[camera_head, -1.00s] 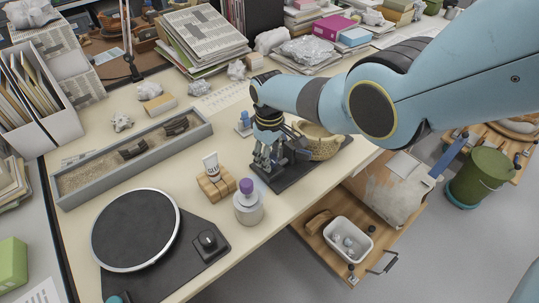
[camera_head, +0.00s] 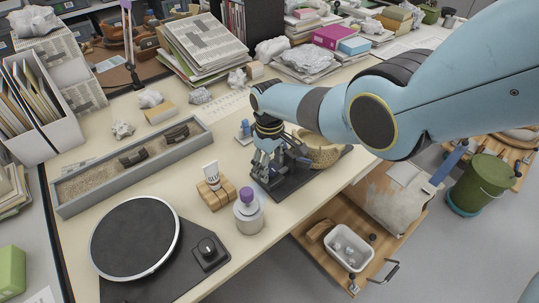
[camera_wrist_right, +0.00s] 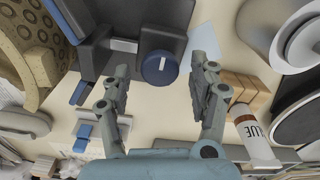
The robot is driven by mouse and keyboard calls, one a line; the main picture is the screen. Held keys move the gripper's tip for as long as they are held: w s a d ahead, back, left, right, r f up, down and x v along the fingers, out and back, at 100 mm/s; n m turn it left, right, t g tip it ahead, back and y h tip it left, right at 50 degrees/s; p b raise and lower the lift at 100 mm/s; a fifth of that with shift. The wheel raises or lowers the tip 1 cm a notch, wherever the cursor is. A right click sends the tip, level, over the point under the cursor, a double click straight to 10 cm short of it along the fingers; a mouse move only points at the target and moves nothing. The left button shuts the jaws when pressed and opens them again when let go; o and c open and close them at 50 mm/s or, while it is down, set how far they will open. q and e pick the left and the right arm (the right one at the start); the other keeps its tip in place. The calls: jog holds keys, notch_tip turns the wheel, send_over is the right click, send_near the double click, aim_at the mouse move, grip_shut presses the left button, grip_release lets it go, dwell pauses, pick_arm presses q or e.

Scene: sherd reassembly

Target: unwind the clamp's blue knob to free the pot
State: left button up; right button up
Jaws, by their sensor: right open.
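The clamp's blue knob (camera_wrist_right: 160,67) faces the right wrist camera, on a dark clamp block (camera_wrist_right: 138,18). My right gripper (camera_wrist_right: 163,72) is open, with one finger on each side of the knob and gaps showing between fingers and knob. In the head view my right gripper (camera_head: 262,172) hangs over the near left part of the dark clamp base (camera_head: 292,190) and hides the knob. The tan pot (camera_head: 320,152) sits at the clamp, partly behind my arm. In the wrist view the patterned pot (camera_wrist_right: 28,45) shows at the left edge. My left gripper is out of view.
Close to the clamp stand a glue tube (camera_head: 210,175) in a wooden block (camera_head: 217,195) and a purple-capped bottle (camera_head: 248,212). A turntable (camera_head: 135,238) and a sand tray (camera_head: 75,188) lie left. An open drawer (camera_head: 318,255) juts out below the table edge.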

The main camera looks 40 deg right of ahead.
aim_at(270, 167)
notch_tip(270, 167, up, 12)
dwell(0.5)
jog(key=shift+f, duration=0.1)
